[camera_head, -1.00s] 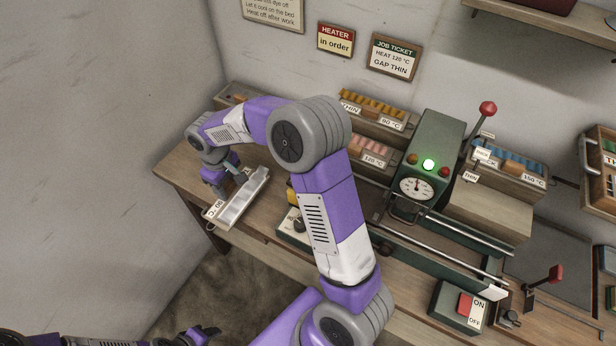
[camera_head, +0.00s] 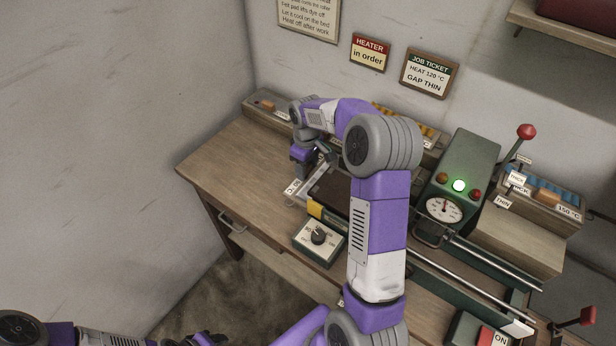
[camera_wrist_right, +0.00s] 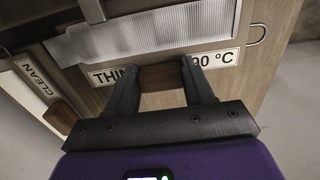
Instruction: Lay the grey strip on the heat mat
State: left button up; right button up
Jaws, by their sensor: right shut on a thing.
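The grey strip (camera_wrist_right: 165,32) is pale and ribbed in the right wrist view, in a carrier with a plate reading THIN and 90 °C. My right gripper (camera_wrist_right: 163,84) is shut on the carrier's brown grip. In the head view the gripper (camera_head: 318,155) is over the bench, and only the carrier's white end (camera_head: 293,187) shows clearly. The dark bed, which looks like the heat mat (camera_head: 328,186), is just right of it, partly behind my arm. I cannot tell whether they touch. My left gripper (camera_head: 205,339) is at the bottom edge, its jaws unclear.
A knob box (camera_head: 318,242) stands at the bench front. The green machine (camera_head: 458,175) with a lit lamp, gauge and red-knobbed lever is at the right. Strip racks line the wall. The bench's left end (camera_head: 235,165) is clear. A CLEAN plate (camera_wrist_right: 37,82) shows in the wrist view.

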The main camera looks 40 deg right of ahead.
aim_at(308, 173)
jog(key=f+b, duration=0.1)
jog(key=f, duration=0.4)
jog(key=shift+d+b, duration=0.2)
jog(key=shift+b, duration=0.15)
jog(key=shift+r, duration=0.1)
jog(key=o, duration=0.7)
jog(key=shift+f, duration=0.2)
jog(key=o, duration=0.4)
